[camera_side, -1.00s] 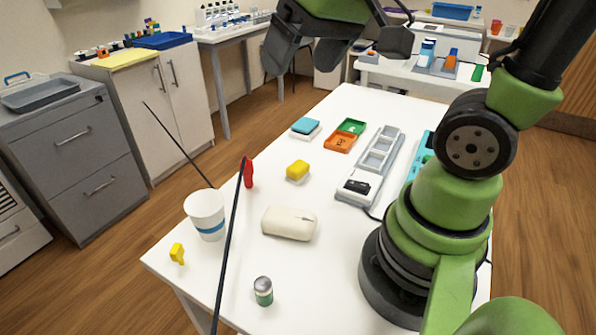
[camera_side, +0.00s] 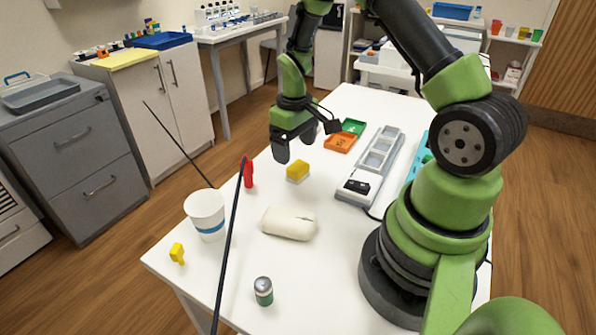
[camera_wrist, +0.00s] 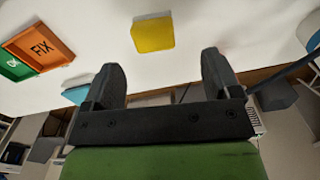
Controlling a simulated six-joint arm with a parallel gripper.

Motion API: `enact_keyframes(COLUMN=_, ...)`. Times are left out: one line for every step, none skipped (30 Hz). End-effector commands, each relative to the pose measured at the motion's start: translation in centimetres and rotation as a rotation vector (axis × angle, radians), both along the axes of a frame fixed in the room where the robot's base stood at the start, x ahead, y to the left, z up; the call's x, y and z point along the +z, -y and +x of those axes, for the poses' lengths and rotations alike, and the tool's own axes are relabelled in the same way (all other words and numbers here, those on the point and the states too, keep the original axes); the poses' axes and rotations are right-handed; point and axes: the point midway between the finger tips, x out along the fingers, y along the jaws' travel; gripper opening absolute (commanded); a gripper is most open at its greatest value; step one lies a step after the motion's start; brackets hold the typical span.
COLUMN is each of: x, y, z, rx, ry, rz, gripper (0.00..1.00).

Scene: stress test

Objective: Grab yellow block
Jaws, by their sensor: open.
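The yellow block (camera_side: 298,171) sits on the white table in the side view, near the middle of the table. In the wrist view the yellow block (camera_wrist: 154,34) lies ahead of my fingers, a little left of the middle between them. My gripper (camera_side: 293,154) hangs above the table, up and slightly left of the block and apart from it. In the wrist view my gripper (camera_wrist: 163,78) has its two dark fingers spread wide with nothing between them. The block is fully in view there.
An orange tray marked FIX (camera_wrist: 40,47) and a green tray (camera_side: 353,126) lie behind the block. A cream mouse-shaped object (camera_side: 289,223), a white cup (camera_side: 206,214) and a red object (camera_side: 248,174) stand nearer the front. A grey compartment holder (camera_side: 371,165) is to the right.

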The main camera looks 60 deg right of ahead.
Motion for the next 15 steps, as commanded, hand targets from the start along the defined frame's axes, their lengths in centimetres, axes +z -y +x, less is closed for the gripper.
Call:
enact_keyframes(x=-0.6, y=0.0, z=-0.1, rx=-0.001, ry=-0.003, rz=0.001, gripper=0.83)
enact_keyframes(x=-0.9, y=0.0, z=0.0, rx=-0.001, ry=-0.002, rz=0.0, gripper=0.83)
enact_keyframes(x=-1.1, y=0.0, z=0.0, rx=-0.002, ry=-0.001, rz=0.0, gripper=0.83)
enact_keyframes(x=-1.3, y=0.0, z=0.0, rx=-0.001, ry=-0.001, rz=0.0, gripper=0.83)
enact_keyframes(x=-1.5, y=0.1, z=-0.1, rx=-0.001, ry=-0.001, rz=0.0, gripper=0.83)
enact_keyframes(x=-1.9, y=0.2, z=-0.1, rx=-0.002, ry=-0.001, rz=0.0, gripper=0.83)
enact_keyframes(x=-2.3, y=0.2, z=-0.2, rx=-0.003, ry=-0.002, rz=0.001, gripper=0.83)
enact_keyframes(x=-2.8, y=0.3, z=-0.3, rx=-0.003, ry=-0.003, rz=0.001, gripper=0.83)
enact_keyframes(x=-3.4, y=0.5, z=-0.4, rx=-0.003, ry=-0.004, rz=0.002, gripper=0.83)
enact_keyframes(x=-3.9, y=0.6, z=-0.4, rx=-0.003, ry=-0.003, rz=0.001, gripper=0.83)
enact_keyframes(x=-4.4, y=0.7, z=-0.5, rx=-0.004, ry=-0.004, rz=0.003, gripper=0.83)
enact_keyframes(x=-5.0, y=0.7, z=-0.5, rx=-0.002, ry=-0.003, rz=0.001, gripper=0.83)
enact_keyframes(x=-5.4, y=0.7, z=-0.5, rx=-0.001, ry=-0.003, rz=0.001, gripper=0.83)
enact_keyframes(x=-5.7, y=0.7, z=-0.4, rx=-0.001, ry=-0.002, rz=0.001, gripper=0.83)
enact_keyframes(x=-6.0, y=0.7, z=-0.4, rx=0.0, ry=-0.001, rz=0.0, gripper=0.83)
